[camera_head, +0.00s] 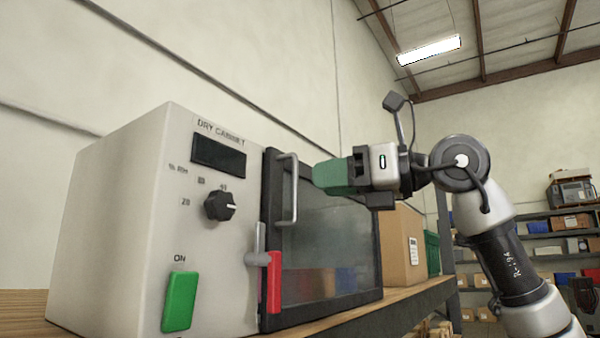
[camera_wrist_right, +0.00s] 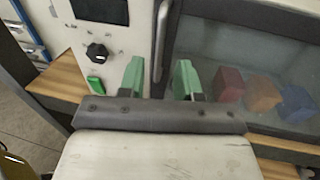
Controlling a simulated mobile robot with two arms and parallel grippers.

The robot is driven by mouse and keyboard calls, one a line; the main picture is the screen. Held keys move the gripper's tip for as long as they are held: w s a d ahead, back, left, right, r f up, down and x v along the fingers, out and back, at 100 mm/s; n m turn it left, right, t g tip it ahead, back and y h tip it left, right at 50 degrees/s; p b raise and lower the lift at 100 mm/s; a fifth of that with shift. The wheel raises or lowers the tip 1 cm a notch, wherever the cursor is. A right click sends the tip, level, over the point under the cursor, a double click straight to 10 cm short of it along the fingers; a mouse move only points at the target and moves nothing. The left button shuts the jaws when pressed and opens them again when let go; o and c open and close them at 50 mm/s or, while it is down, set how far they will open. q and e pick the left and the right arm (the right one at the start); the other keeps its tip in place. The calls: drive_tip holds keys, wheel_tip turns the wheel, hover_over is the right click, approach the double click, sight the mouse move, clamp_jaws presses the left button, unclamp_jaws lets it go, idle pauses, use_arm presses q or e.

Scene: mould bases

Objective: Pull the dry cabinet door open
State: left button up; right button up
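The dry cabinet (camera_head: 120,210) is a pale box on a wooden-topped bench, with a display, a black knob and a green ON switch on its front. Its dark-framed glass door (camera_head: 335,235) looks shut, with a vertical metal handle (camera_head: 290,190) near its left edge. A lever with a red grip (camera_head: 273,280) sits at the door's lower left edge. My right gripper (camera_head: 318,177) is just right of the handle in the head view. In the right wrist view its green fingers (camera_wrist_right: 160,78) are open, with the handle (camera_wrist_right: 161,45) beyond and between them. My left gripper is out of view.
A cardboard box (camera_head: 398,245) and a green crate (camera_head: 432,253) stand right of the cabinet on the bench (camera_head: 400,293). Colored blocks (camera_wrist_right: 265,92) lie behind the glass. Shelves (camera_head: 540,240) with boxes stand farther back at right.

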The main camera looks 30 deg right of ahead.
sight(296, 214)
drive_tip(key=p+x, duration=0.1)
drive_tip(key=x, duration=0.4)
drive_tip(key=shift+w+a, duration=0.15)
drive_tip(key=shift+w, duration=0.05)
drive_tip(key=shift+w+a, duration=0.15)
drive_tip(key=shift+w, duration=0.1)
drive_tip(key=shift+f, duration=0.1)
drive_tip(key=shift+s, duration=0.3)
drive_tip(key=shift+c, duration=0.2)
drive_tip(key=shift+w, duration=0.15)
drive_tip(key=c, duration=0.5)
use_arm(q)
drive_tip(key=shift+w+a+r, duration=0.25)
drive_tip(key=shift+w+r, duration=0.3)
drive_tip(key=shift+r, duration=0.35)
use_arm(e)
clamp_jaws()
